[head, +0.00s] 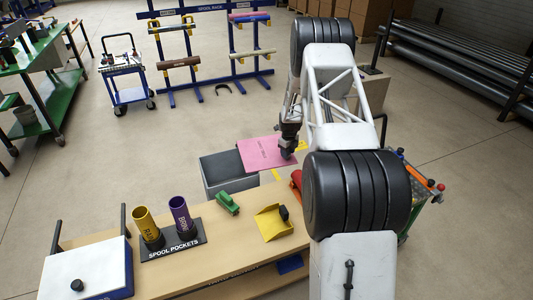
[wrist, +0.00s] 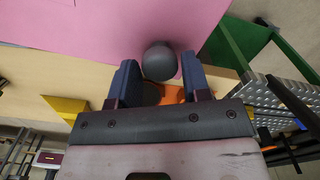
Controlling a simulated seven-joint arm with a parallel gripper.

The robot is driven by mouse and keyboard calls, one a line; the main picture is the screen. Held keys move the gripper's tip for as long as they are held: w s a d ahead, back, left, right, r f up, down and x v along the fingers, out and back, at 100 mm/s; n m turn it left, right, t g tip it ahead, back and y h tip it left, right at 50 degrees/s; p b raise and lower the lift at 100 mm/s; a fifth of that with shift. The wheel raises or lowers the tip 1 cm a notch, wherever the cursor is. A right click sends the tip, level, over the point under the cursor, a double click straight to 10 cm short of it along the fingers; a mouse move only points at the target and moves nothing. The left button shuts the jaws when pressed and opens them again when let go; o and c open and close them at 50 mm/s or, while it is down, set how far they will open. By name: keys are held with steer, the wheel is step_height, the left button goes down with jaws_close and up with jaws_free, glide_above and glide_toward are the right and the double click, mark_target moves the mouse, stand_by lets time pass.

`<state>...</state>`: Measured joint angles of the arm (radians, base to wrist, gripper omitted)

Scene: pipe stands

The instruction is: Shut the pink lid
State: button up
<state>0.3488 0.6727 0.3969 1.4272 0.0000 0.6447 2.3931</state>
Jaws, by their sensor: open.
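The pink lid (head: 262,153) lies flat at the right of the grey box (head: 218,187), overlapping its right part. The left part of the box is uncovered and its dark inside shows. My gripper (head: 287,153) is at the lid's right end, pointing down. In the wrist view the pink lid (wrist: 85,25) fills the top, and a round grey knob (wrist: 160,60) shows between the tips of my open gripper (wrist: 158,82). A gap shows beside the knob. The head view hides the knob behind my gripper.
A wooden bench (head: 180,275) in front carries a green block (head: 228,203), a yellow tray (head: 273,222) and spool pockets (head: 174,247) holding two tubes. A green-framed cart (head: 418,190) stands right of my arm. Open floor lies behind the box.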

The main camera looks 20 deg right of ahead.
mark_target(258, 170)
steer(key=shift+s+a, duration=0.1)
steer(key=shift+a, duration=0.05)
steer(key=shift+s+a, duration=0.8)
steer(key=shift+a, duration=0.55)
steer(key=shift+s+a, duration=0.85)
steer(key=shift+a, duration=0.45)
steer(key=shift+s+a, duration=0.8)
steer(key=shift+a, duration=0.55)
steer(key=shift+a, duration=0.1)
steer(key=shift+s+a, duration=0.35)
steer(key=shift+a, duration=1.2)
steer(key=shift+s+a, duration=0.35)
steer(key=shift+a, duration=1.2)
steer(key=shift+s+a, duration=0.35)
steer(key=shift+a, duration=1.2)
steer(key=shift+a, duration=0.2)
steer(key=w+a, duration=0.1)
steer(key=a, duration=0.8)
steer(key=shift+a, duration=0.15)
steer(key=shift+w+a, duration=0.1)
steer(key=shift+w, duration=0.1)
